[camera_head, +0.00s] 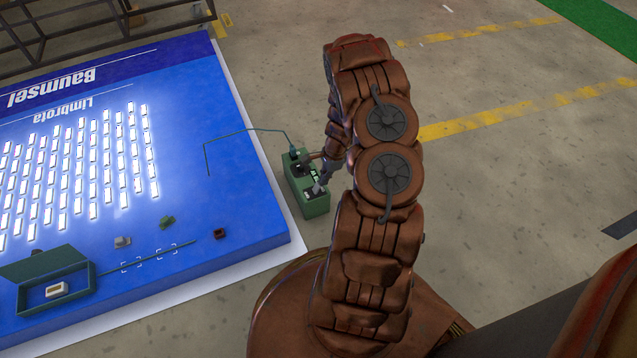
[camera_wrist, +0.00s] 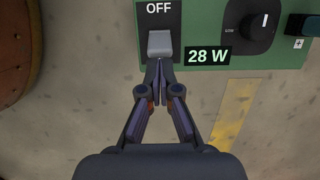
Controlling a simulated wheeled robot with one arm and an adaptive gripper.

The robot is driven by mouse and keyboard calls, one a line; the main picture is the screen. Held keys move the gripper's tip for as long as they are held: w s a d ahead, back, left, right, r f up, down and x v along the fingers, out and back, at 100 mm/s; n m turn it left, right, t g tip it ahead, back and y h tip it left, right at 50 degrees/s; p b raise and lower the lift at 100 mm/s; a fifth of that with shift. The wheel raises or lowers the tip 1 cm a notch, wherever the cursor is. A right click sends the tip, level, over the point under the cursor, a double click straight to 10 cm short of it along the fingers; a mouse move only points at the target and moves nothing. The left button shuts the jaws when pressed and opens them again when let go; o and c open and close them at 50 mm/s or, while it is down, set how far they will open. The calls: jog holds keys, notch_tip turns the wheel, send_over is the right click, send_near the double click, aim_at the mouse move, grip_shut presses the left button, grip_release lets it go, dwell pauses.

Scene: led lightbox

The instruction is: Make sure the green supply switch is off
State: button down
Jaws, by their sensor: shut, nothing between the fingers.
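The green supply box (camera_head: 315,203) stands on the floor beside the blue lightbox in the head view, partly hidden by my arm. In the wrist view the green box (camera_wrist: 212,22) fills the top. Its grey rocker switch (camera_wrist: 160,43) sits on a black plate with "OFF" printed above it. A display beside it reads "28 W". My gripper (camera_wrist: 159,66) is shut and empty, its fingertips at the lower edge of the switch; I cannot tell whether they touch it. In the head view my gripper (camera_head: 318,186) is over the near end of the box.
The blue lightbox (camera_head: 225,190) has many lit white modules. A cable (camera_head: 245,130) runs from the green box to it. A black knob (camera_wrist: 257,32) is to the right of the switch. A green open box (camera_head: 90,285) lies on the panel. The floor at right is clear.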

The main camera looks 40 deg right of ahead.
jog(key=a+p+v, duration=0.1)
jog(key=p+v, duration=0.2)
jog(key=v, duration=0.4)
jog(key=shift+w+a+r, duration=0.15)
jog(key=shift+w+a, duration=0.1)
jog(key=shift+w, duration=0.05)
dwell(0.5)
jog(key=s+a+r+n+g+p, duration=0.1)
jog(key=a+r+n+p, duration=0.35)
jog(key=r, duration=0.95)
jog(key=a+r+n+p, duration=0.2)
jog(key=a+r+p, duration=0.5)
jog(key=r, duration=0.7)
jog(key=s+a+r+n+g+p, duration=0.1)
jog(key=a+r+n+p, duration=0.35)
jog(key=r, duration=0.95)
jog(key=s+a+r+n+h+p, duration=0.1)
jog(key=s+a+r+n+p, duration=0.2)
jog(key=s+r+p, duration=0.3)
jog(key=s+a+r+n+p, duration=0.4)
jog(key=s+r, duration=0.5)
jog(key=r, duration=0.5)
jog(key=s+a+r+n+h+p, duration=0.1)
jog(key=s+a+r+n+p, duration=0.2)
jog(key=s+a+r+p, duration=0.4)
notch_tip(320, 180, up, 4)
jog(key=p, duration=0.2)
jog(key=shift+s+n+g+h+p, duration=0.3)
jog(key=shift+n+g+p, duration=0.1)
jog(key=shift+a, duration=0.15)
